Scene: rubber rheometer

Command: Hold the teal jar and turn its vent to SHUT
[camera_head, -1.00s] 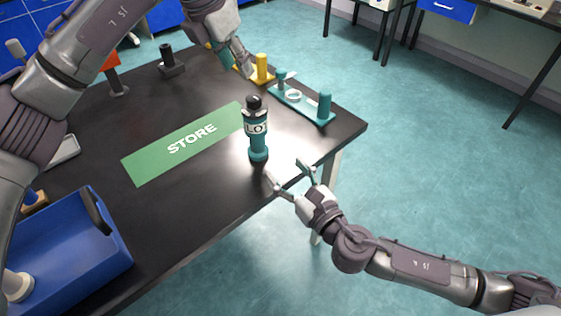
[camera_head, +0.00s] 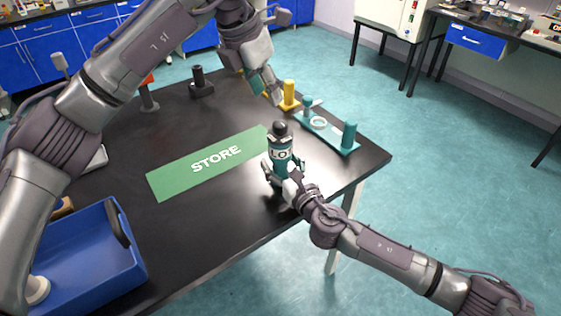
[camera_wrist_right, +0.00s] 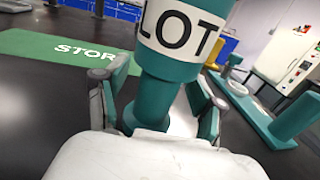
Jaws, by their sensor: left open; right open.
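The teal jar (camera_head: 280,160) stands upright on the black table near its front right edge. It has a dark knob on top and a white band reading "LO"; in the right wrist view the band of the jar (camera_wrist_right: 165,90) reads "LOT". My right gripper (camera_head: 284,176) is open, with its fingers on both sides of the jar's lower body; it also shows in the right wrist view (camera_wrist_right: 155,105). Whether the fingers touch the jar is unclear. My left gripper (camera_head: 262,88) is open and empty above the back of the table, near a yellow fixture (camera_head: 289,95). The vent's setting cannot be read.
A green STORE mat (camera_head: 190,178) lies left of the jar. A teal stand with posts (camera_head: 335,139) is at the back right. A blue bin (camera_head: 95,262) sits at the front left. Dark posts (camera_head: 200,82) stand at the back.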

